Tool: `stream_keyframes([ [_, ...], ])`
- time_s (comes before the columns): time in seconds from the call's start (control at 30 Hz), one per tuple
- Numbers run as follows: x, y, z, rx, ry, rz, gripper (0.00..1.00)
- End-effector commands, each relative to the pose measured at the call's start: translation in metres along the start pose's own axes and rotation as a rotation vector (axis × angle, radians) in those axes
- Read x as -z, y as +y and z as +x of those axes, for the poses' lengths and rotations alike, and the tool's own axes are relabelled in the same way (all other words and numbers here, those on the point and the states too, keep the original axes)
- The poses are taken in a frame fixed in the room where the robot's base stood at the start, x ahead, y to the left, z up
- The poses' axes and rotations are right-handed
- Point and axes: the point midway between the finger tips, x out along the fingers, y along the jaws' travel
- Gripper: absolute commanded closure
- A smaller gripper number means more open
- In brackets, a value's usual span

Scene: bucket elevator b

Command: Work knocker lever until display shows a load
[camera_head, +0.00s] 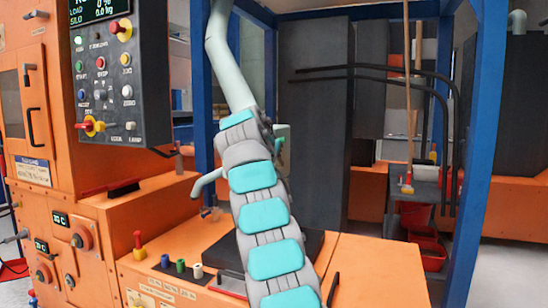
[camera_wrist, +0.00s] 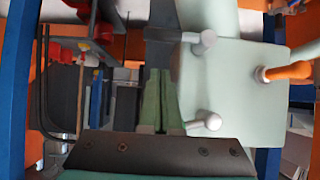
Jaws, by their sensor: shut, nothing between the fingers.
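The display (camera_head: 98,8) at the top of the dark control panel, cut by the head view's upper edge, reads load 0 % and a silo weight in kg that is hard to read. In the wrist view, my gripper (camera_wrist: 162,103) has its two green fingers together, empty. Right of them is a pale green box (camera_wrist: 230,85) with two rounded knobs (camera_wrist: 204,40) close to the fingers. A rod with an orange sleeve (camera_wrist: 285,72) meets the box's right side; I cannot tell whether it is the knocker lever.
The control panel (camera_head: 112,75) with several buttons is at left. A pale pipe (camera_head: 226,60) comes down behind my arm. Blue frame posts (camera_head: 482,150) and a dark cabinet (camera_head: 312,130) stand behind. An orange bench (camera_head: 375,275) with a red-and-yellow lever (camera_head: 139,245) is in front.

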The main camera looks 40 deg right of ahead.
Motion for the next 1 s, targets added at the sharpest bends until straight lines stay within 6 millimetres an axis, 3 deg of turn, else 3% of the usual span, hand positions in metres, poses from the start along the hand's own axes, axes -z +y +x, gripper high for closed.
stream_keyframes([
  [0.5,-0.026,0.001,0.024,-0.002,-0.002,0.000,1.00],
  [1.0,-0.028,0.000,0.026,0.000,0.000,0.002,1.00],
])
